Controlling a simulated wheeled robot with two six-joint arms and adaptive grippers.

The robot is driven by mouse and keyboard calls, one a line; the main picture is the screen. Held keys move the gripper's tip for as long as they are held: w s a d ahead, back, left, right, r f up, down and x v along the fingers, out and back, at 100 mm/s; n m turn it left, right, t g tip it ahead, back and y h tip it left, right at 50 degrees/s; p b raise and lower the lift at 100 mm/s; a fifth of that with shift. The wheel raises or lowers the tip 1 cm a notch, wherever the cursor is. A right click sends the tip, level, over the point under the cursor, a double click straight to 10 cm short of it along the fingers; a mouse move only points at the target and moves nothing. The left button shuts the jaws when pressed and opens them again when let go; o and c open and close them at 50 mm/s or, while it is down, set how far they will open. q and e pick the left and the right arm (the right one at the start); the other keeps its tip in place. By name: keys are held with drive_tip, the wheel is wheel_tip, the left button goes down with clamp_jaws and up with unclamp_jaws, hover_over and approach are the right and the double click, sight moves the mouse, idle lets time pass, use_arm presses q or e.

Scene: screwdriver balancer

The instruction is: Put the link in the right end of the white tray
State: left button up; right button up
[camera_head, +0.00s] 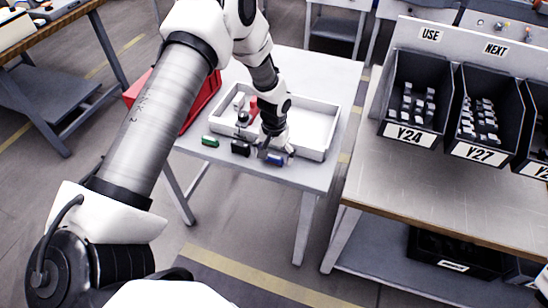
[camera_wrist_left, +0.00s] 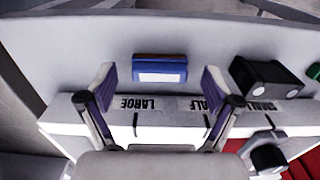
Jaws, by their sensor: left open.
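The white tray (camera_head: 312,122) stands on the small table; its right part looks empty in the head view. A blue block with a pale face (camera_wrist_left: 160,70) lies on the table just outside the tray's near wall; it also shows in the head view (camera_head: 281,160). A black block with round marks (camera_wrist_left: 266,77) and a green block (camera_head: 210,141) lie left of it in the head view. I cannot tell which piece is the link. My left gripper (camera_wrist_left: 158,88) is open and empty, its fingers on either side of the blue block's place in the picture. My right gripper is not in view.
A dark upright part (camera_head: 242,118) and a red part (camera_head: 253,106) are in the tray's left end. The tray wall bears size labels. A red bin (camera_head: 205,105) stands left of the tray. A bench with black bins (camera_head: 416,95) is at right.

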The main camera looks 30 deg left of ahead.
use_arm(q)
drive_tip(key=shift+s, duration=0.1)
drive_tip(key=c, duration=1)
drive_tip(key=shift+c, duration=0.7)
